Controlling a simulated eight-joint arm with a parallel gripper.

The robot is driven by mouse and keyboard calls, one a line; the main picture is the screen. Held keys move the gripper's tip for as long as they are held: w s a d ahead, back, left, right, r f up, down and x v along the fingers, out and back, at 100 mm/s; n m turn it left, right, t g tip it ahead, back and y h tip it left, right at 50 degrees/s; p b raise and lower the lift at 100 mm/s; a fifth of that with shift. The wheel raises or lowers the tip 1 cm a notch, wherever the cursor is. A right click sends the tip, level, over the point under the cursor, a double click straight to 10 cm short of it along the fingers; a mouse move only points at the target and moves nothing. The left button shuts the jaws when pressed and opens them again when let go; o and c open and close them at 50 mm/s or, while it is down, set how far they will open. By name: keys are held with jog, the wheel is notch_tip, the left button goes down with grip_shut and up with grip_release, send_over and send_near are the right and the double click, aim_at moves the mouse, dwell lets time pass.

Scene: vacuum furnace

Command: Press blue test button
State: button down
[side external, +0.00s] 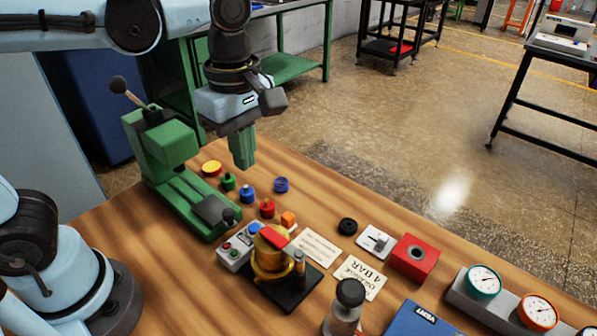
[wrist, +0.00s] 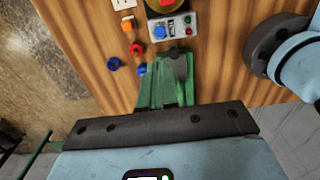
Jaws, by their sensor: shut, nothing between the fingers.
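A small grey control box (side external: 238,248) stands on the wooden table beside a brass-coloured round vessel. It carries a blue button (side external: 254,228) along with red and green ones. In the wrist view the box (wrist: 168,27) and its blue button (wrist: 159,32) show near the top centre. My gripper (side external: 244,163) has green fingers pointing down, shut and empty. It hangs above the table, behind the box and clear of it. In the wrist view the fingers are hard to separate from the green press. The label on the blue button cannot be read.
A green press (side external: 165,145) with a lever stands left of my gripper. The brass vessel (side external: 268,262) stands close to the box. A red block (side external: 413,259) sits to the right.

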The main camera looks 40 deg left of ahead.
aim_at(255, 226)
dwell(0.3)
jog(key=shift+f, duration=7)
jog(key=shift+f, duration=0.15)
jog(key=shift+w+f, duration=0.1)
jog(key=shift+f, duration=0.6)
jog(key=shift+r, duration=0.1)
notch_tip(255, 226, up, 14)
jog(key=shift+r, duration=0.15)
